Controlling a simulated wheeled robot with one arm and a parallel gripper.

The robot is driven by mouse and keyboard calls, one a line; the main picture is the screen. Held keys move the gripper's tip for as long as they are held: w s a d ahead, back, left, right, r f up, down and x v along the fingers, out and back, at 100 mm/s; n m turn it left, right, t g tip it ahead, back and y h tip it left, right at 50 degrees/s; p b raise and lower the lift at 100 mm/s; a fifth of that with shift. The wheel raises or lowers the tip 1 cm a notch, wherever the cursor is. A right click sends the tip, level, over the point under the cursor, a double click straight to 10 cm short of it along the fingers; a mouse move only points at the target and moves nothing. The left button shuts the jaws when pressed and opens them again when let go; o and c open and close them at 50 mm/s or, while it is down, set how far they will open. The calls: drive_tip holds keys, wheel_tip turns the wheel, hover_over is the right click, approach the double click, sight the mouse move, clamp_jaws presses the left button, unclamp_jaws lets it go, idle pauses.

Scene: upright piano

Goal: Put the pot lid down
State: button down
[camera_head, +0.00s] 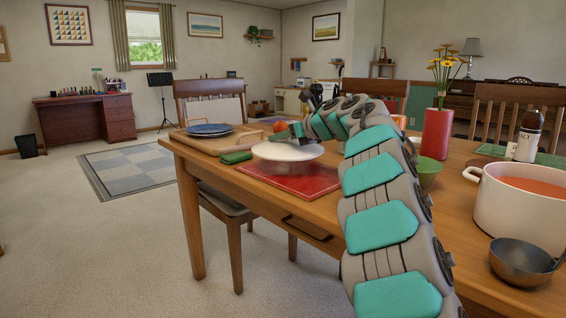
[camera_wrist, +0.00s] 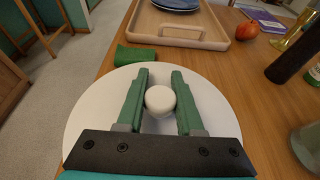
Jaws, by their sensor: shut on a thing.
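The pot lid (camera_head: 287,151) is a round white disc with a round white knob (camera_wrist: 160,100). In the head view it is over the red board (camera_head: 290,180) on the wooden table. I cannot tell if it touches the board. My gripper (camera_wrist: 161,85) is shut on the lid, its green fingers on either side of the knob. The white pot (camera_head: 517,211) stands uncovered at the right of the table, with orange-red contents. In the wrist view the lid's near part is hidden behind my gripper.
A wooden tray (camera_wrist: 221,42) with dark blue plates (camera_head: 209,129) is beyond the lid. A green object (camera_head: 235,157) lies beside the lid's edge. A red vase (camera_head: 436,134), green bowl (camera_head: 429,170), ladle (camera_head: 521,262) and bottle (camera_head: 528,137) are on the table's right side.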

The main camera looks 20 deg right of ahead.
sight(301, 148)
drive_tip(key=shift+f+b, duration=0.65)
drive_tip(key=shift+f, duration=1.75)
drive_tip(key=shift+f, duration=0.2)
drive_tip(key=c, duration=0.5)
unclamp_jaws()
drive_tip(key=shift+c, duration=0.2)
drive_tip(key=shift+r, duration=0.25)
drive_tip(key=v, duration=1.2)
drive_tip(key=shift+a, duration=0.1)
